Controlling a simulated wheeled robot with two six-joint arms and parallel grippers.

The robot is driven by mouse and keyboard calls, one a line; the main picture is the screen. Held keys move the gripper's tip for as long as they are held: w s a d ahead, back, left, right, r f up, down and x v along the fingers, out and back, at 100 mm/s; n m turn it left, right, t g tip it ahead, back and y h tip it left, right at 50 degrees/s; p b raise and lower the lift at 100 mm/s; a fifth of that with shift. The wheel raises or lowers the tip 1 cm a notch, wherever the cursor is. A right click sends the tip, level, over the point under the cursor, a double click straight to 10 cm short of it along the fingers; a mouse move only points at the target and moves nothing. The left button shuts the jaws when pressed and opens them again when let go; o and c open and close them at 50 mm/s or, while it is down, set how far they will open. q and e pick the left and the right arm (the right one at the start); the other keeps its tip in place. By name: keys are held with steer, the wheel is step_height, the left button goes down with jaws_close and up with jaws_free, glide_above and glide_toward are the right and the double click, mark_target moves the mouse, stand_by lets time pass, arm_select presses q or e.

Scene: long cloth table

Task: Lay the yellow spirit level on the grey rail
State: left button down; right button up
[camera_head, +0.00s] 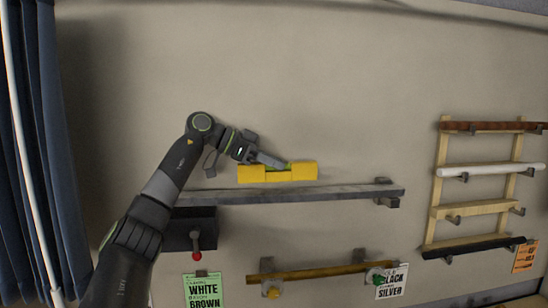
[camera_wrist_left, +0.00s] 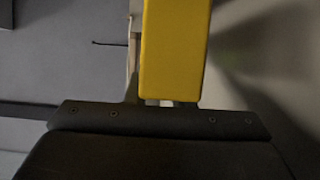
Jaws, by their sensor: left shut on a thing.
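The yellow spirit level (camera_head: 303,171) is held lengthwise just above the grey rail (camera_head: 320,193) in the head view. A narrow gap of wall shows between the level and the rail. The level looks close to horizontal. My left gripper (camera_head: 284,165) is shut on the level near its middle. In the left wrist view the level (camera_wrist_left: 175,50) shows as a yellow bar reaching from the gripper to the top edge. The grey rail runs across the wall on brackets, tilted slightly in the picture. My right gripper is not in view.
Below the rail are a dark box with a red knob (camera_head: 195,245) and a yellow-brown bar (camera_head: 320,273) on brackets. A wooden rack (camera_head: 436,190) with several bars stands at the right. A blue curtain (camera_head: 45,140) hangs at the left. The wall above the level is clear.

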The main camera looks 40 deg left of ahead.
arm_select(q)
steer(key=shift+w+a, duration=0.5)
steer(key=shift+a, duration=0.05)
step_height(320, 180, down, 2)
steer(key=shift+f+b, duration=0.15)
steer(key=shift+b, duration=0.3)
steer(key=shift+f, duration=0.3)
steer(key=shift+f, duration=0.1)
steer(key=c, duration=1.2)
jaws_free()
steer(key=shift+o, duration=0.2)
steer(key=shift+s+a, duration=0.1)
